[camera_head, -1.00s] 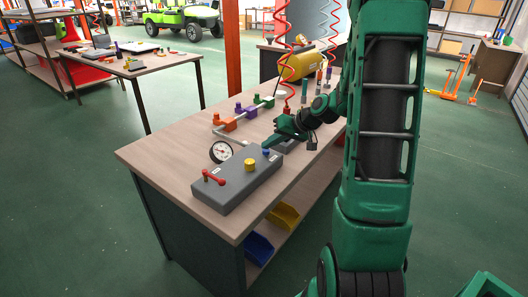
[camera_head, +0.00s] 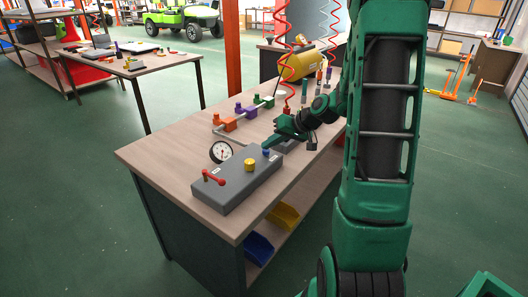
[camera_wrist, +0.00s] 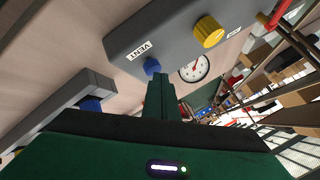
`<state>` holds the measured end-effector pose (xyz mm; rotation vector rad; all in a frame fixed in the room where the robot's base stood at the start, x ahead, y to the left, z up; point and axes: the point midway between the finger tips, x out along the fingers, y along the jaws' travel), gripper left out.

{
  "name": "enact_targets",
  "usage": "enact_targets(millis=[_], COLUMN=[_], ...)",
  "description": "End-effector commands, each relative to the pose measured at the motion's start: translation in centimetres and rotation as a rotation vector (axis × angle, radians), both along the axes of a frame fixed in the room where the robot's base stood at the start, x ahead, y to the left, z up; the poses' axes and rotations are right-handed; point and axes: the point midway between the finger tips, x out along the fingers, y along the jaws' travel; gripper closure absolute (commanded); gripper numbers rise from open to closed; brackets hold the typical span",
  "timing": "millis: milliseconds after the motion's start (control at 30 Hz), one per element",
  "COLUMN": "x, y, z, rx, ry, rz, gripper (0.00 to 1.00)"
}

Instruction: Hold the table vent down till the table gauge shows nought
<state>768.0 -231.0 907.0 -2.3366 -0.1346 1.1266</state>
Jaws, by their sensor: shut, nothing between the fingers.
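A grey control box (camera_head: 225,196) lies on the workbench. It bears a blue vent button (camera_head: 265,152), a yellow knob (camera_head: 250,165) and a red lever (camera_head: 213,177). In the wrist view, the blue button (camera_wrist: 152,65) sits beside a VENT label (camera_wrist: 139,50). The round white gauge (camera_head: 220,152) stands behind the box; it also shows in the wrist view (camera_wrist: 194,68), its reading too small to tell. My gripper (camera_head: 269,144) is shut and empty. Its fingertips (camera_wrist: 160,78) are right by the blue button; I cannot tell whether they touch or press it.
Orange, purple and green valves on a pipe (camera_head: 246,112) stand farther back on the bench. A yellow tank (camera_head: 303,64) and red coiled hoses (camera_head: 280,30) are behind my gripper. Yellow (camera_head: 285,215) and blue (camera_head: 258,248) bins sit on the lower shelf. The bench's near left corner is clear.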

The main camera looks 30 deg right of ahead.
Motion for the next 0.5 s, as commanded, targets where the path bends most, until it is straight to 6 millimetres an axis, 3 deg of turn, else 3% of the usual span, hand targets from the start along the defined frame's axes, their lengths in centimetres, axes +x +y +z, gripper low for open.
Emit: enact_targets(millis=[500], x=[0.0], y=[0.0], z=[1.4], rx=[0.000], ry=[0.000], rz=[0.000], gripper=[1.00])
